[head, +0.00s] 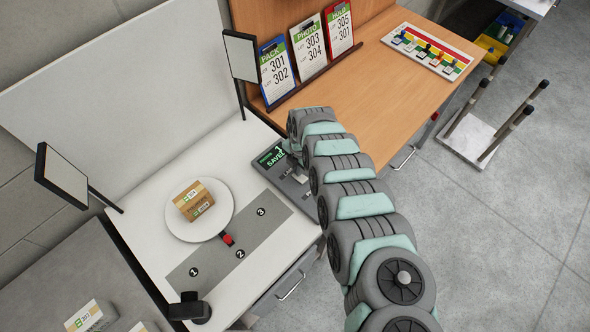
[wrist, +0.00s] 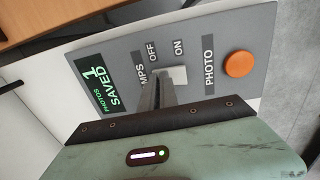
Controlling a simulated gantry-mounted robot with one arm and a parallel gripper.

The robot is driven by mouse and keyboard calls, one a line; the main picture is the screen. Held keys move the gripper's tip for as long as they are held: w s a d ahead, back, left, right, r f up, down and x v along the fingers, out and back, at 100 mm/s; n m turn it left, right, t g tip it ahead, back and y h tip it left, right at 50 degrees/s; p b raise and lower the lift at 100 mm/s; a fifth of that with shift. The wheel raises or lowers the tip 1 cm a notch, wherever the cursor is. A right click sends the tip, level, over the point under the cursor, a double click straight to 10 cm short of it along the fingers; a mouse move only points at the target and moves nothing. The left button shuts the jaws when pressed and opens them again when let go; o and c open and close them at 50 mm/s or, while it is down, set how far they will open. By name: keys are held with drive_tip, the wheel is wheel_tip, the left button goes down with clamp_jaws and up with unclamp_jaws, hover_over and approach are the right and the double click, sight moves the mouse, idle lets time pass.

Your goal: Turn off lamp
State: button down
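A grey control panel (head: 292,183) sits on the white table's right edge; it also shows in the wrist view (wrist: 225,40). It has a light switch (wrist: 178,74) beside the words OFF and ON, and a partly hidden label ending in "MPS". My gripper (wrist: 163,82) looks shut, its thin dark fingers together and empty, with the tips at the switch's left side. I cannot tell whether they touch it. In the head view my arm hides the gripper and switch. Two square lamp panels (head: 67,176) (head: 241,57) stand on dark posts at the white table.
An orange PHOTO button (wrist: 239,64) is right of the switch. A green display (wrist: 107,88) reads PHOTOS SAVED 1. A small box (head: 193,200) sits on a round white plate (head: 225,195). Number cards (head: 310,45) stand on the wooden desk behind.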

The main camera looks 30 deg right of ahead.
sight(303, 177)
drive_tip(key=shift+s+f, duration=0.1)
drive_tip(key=shift+s, duration=0.15)
drive_tip(key=shift+s+d+p, duration=0.1)
drive_tip(key=shift+s+p, duration=0.15)
drive_tip(key=shift+p, duration=0.5)
drive_tip(key=shift+s+d+p, duration=0.1)
drive_tip(key=shift+s+p, duration=0.25)
drive_tip(key=shift+s, duration=0.1)
drive_tip(key=r+p, duration=0.4)
drive_tip(key=r, duration=0.1)
drive_tip(key=shift+s+d+r, duration=0.1)
drive_tip(key=shift+s+d, duration=0.05)
drive_tip(key=shift+s, duration=0.05)
wheel_tip(303, 177, up, 9)
drive_tip(key=s+b, duration=0.1)
drive_tip(key=shift+s, duration=0.1)
